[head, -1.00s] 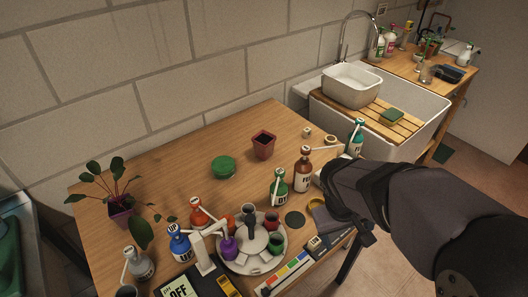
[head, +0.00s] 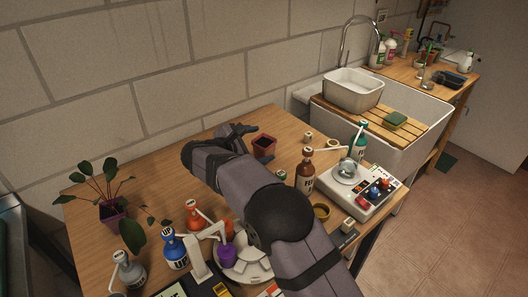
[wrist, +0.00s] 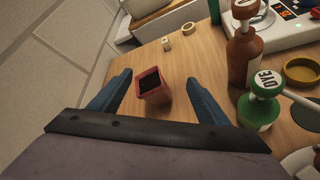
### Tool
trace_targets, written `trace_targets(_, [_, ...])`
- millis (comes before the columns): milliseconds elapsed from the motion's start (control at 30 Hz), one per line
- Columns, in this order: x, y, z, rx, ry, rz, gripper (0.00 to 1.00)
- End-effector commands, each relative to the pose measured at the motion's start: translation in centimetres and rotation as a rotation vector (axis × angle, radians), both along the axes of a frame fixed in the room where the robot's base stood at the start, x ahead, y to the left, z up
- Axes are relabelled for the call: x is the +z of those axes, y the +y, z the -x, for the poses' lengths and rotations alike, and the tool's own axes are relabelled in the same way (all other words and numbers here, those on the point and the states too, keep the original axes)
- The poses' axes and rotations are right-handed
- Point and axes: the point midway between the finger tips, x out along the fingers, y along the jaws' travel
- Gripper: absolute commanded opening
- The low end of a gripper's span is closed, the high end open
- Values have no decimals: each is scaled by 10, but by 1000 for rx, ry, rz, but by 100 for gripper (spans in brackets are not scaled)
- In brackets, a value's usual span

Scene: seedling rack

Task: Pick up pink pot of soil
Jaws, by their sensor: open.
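The pink pot of soil (head: 264,148) is a small square reddish-pink pot with dark soil, upright on the wooden table. It also shows in the wrist view (wrist: 153,89), between and a little beyond my two blue fingers. My gripper (wrist: 157,92) is open and empty, with one finger on each side of the pot's line. In the head view my gripper (head: 240,133) is at the pot's left, near its rim height. I cannot tell whether a finger touches the pot.
A brown bottle (wrist: 243,55) and a green dye bottle (wrist: 258,106) stand right of the pot. A tape roll (wrist: 188,28) and a small cube (wrist: 167,44) lie beyond it. A leafy plant (head: 112,205) stands at left. The wall (head: 120,60) rises behind the table.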

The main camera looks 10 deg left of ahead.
Motion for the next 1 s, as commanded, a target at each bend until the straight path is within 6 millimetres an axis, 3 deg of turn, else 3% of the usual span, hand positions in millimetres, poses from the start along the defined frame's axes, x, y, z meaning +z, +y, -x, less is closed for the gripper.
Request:
trace_targets(100, [-22, 18, -10, 96, 82, 198, 70])
trace_targets(333, [-45, 35, -17, 207, 183, 441, 70])
trace_targets(1000, [-58, 29, -36, 231, 209, 495, 70])
